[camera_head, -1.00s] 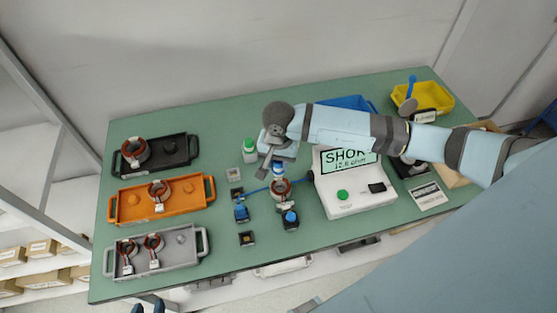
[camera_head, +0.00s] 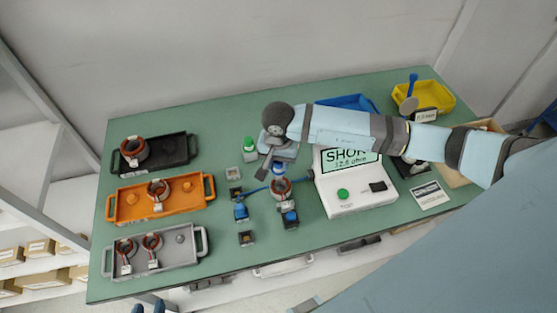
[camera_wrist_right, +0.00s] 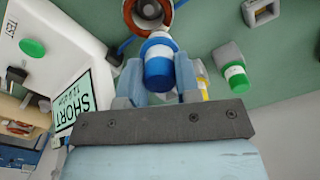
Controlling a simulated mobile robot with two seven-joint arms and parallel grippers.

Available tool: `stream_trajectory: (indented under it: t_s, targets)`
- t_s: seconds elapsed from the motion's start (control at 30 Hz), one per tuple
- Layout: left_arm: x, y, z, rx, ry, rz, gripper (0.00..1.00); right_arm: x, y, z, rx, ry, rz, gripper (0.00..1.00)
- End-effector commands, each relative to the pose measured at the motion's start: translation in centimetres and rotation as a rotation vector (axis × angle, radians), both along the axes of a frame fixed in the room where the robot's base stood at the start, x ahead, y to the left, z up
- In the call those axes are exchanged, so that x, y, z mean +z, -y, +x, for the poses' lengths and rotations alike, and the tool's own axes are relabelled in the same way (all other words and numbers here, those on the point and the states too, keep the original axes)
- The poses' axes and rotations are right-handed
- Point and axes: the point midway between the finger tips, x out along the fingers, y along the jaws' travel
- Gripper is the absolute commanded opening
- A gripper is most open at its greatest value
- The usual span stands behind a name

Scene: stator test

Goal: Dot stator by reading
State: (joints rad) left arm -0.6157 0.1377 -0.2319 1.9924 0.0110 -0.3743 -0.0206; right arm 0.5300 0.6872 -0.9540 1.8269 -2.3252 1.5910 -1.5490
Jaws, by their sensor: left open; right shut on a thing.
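My right gripper (camera_head: 270,165) is shut on a blue-capped dotting bottle (camera_head: 279,168). In the right wrist view the bottle (camera_wrist_right: 158,65) sits between the two fingers, its cap toward a stator. That copper-wound stator (camera_head: 280,187) is by the tester, close to the bottle; it also shows in the wrist view (camera_wrist_right: 148,12). I cannot tell whether they touch. The white tester (camera_head: 355,200) reads SHORT, with a small ohm value below. A green-capped bottle (camera_head: 249,147) stands behind. My left gripper (camera_head: 148,306) is open at the bottom edge, in front of the table.
A black tray (camera_head: 180,163) and an orange tray (camera_head: 188,206) each hold a stator; a grey tray (camera_head: 180,256) holds two. A yellow bin (camera_head: 438,94) and a blue bin (camera_head: 345,102) are behind.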

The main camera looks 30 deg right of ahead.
Motion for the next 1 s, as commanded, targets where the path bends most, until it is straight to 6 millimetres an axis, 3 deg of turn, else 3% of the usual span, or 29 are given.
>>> stream_trajectory:
  t_s: [0.57, 1.0]
  targets:
    - [-0.4, 0.0, 0.0, 0.0, -0.001, 0.0, 0.43, -0.3, 0.0, 0.0, 0.0, -0.001, -0.001, 0.08]
    - [0.9, -0.1, 0.0, 0.001, -0.001, 0.001, 0.43, 3.2, 0.0, 0.0, 0.0, 0.0, 0.0, 0.08]
